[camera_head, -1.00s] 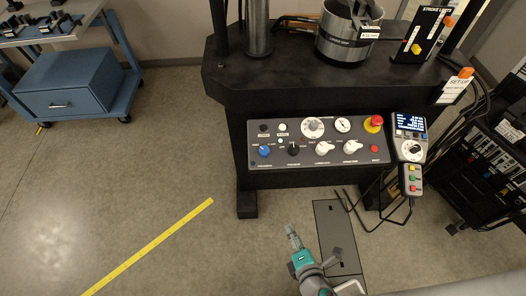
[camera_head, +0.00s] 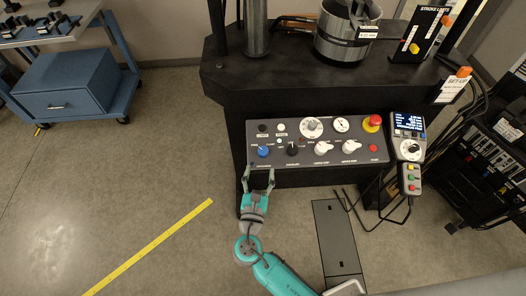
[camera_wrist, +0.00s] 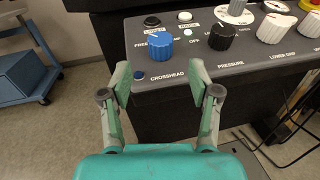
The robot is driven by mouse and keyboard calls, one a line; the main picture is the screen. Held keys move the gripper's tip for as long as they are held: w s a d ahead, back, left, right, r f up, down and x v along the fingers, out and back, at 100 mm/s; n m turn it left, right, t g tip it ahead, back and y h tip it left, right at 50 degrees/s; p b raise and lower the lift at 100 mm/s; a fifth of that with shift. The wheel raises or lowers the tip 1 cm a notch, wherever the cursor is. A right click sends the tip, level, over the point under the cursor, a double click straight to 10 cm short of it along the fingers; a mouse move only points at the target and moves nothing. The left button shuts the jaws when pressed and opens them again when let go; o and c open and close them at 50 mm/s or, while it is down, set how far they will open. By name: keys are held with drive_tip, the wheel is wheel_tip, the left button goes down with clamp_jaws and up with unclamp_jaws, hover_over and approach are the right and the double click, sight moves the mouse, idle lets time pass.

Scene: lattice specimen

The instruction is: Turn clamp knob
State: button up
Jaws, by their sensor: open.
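The control panel (camera_head: 317,140) on the machine front carries a blue crosshead knob (camera_head: 264,151), a black pressure knob (camera_head: 293,148), a white lower grip knob (camera_head: 324,147) and another white knob (camera_head: 350,146) to its right. No label reading clamp is legible. My gripper (camera_head: 260,172) is open and empty just below the panel's left end, under the blue knob. In the wrist view the fingertips (camera_wrist: 160,76) straddle the space in front of the blue knob (camera_wrist: 160,46), apparently not touching it. The black knob (camera_wrist: 222,36) is right of the right finger.
A red stop button (camera_head: 373,122) is at the panel's upper right. A handheld pendant (camera_head: 410,150) with cables hangs right of it. A black floor plate (camera_head: 336,240) lies below. A blue cart (camera_head: 75,85) stands at left.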

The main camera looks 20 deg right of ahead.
sight(262, 156)
drive_tip(key=x, duration=0.8)
drive_tip(key=shift+w, duration=0.15)
drive_tip(key=c, duration=1.2)
